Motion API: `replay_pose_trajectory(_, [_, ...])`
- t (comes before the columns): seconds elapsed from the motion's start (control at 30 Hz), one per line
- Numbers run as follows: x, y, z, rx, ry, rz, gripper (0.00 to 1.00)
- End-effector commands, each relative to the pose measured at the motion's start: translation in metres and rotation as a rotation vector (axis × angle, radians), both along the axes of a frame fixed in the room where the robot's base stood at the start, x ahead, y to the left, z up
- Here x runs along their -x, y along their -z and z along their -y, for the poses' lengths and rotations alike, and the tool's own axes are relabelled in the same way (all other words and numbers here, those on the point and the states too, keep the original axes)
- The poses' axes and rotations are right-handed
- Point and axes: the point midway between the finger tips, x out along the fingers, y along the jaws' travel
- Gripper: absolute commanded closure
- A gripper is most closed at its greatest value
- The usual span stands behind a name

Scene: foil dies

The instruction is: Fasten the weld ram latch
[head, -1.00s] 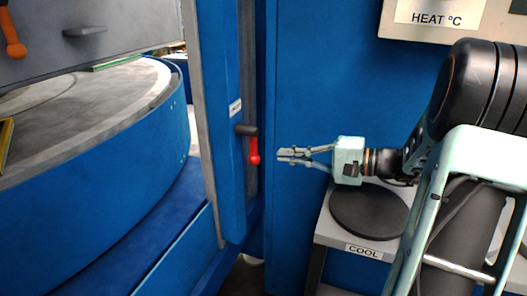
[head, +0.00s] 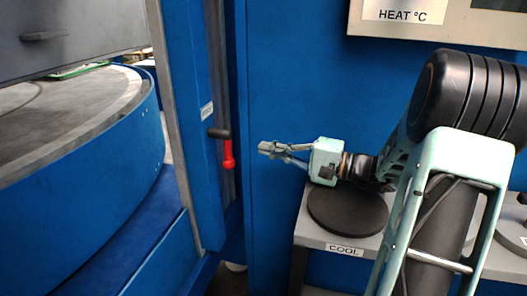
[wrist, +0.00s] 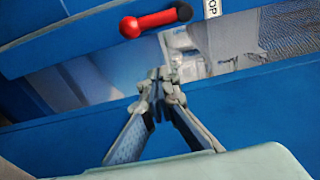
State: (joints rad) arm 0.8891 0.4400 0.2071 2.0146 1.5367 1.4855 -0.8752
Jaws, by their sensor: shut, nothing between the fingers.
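A red lever (head: 228,155) hangs down from a black pivot on a blue upright post, beside a small white label. It also shows in the wrist view (wrist: 150,22), near the top. I cannot tell whether this lever is the weld ram latch. My gripper (head: 264,149) points left toward the lever, a short way to its right, apart from it. Its fingers are shut with nothing between them; the wrist view shows their tips together (wrist: 160,75). No other lever is in view now.
A large round blue table with a grey top (head: 70,110) stands at the left, under a grey machine part (head: 70,22). A dark round plate (head: 347,211) lies on a stand labelled COOL below my gripper. A HEAT panel (head: 440,24) is above right.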

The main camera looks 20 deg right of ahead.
Motion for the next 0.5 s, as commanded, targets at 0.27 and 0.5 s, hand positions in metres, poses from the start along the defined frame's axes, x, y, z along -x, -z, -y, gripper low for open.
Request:
replay_pose_trajectory(0.27, [-0.04,0.001,-0.047,0.001,-0.004,0.001,1.0])
replay_pose_trajectory(0.5, [-0.033,0.001,-0.067,0.001,0.001,-0.001,1.0])
